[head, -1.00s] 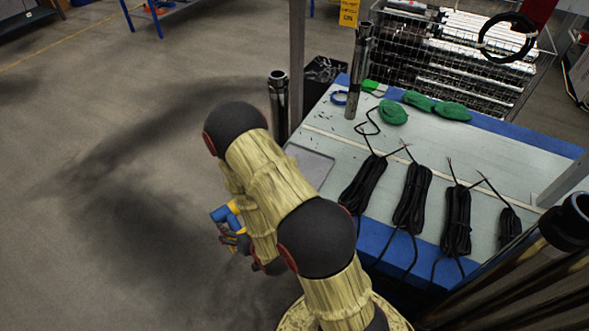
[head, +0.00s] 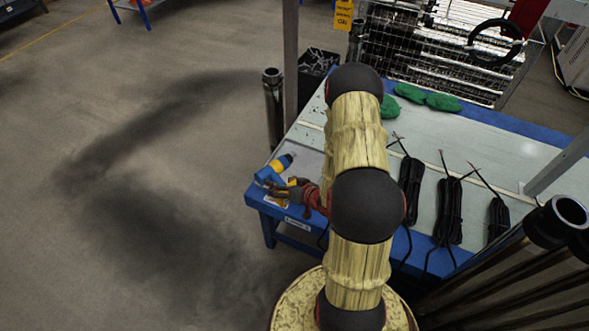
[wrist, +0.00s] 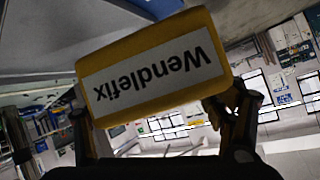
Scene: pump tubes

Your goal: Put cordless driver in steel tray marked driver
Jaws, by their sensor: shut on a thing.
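The cordless driver (head: 266,175) is blue and yellow and shows beside my arm in the head view, over the table's left front corner. My gripper (head: 294,190) is shut on it. In the wrist view the driver's yellow end with a white "Wendlefix" label (wrist: 150,75) fills the middle, between the two fingers of my gripper (wrist: 160,125). The grey steel tray (head: 306,162) lies at the table's left end, partly hidden behind the driver and my arm. Its marking cannot be read. I cannot tell whether the driver touches the tray.
The blue-edged table (head: 520,165) holds several black cable coils (head: 449,210) and green bundles (head: 411,93). A dark steel pipe (head: 274,108) stands left of the table near a grey post (head: 290,60). Dark pipes (head: 557,222) are at the lower right. Floor at left is clear.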

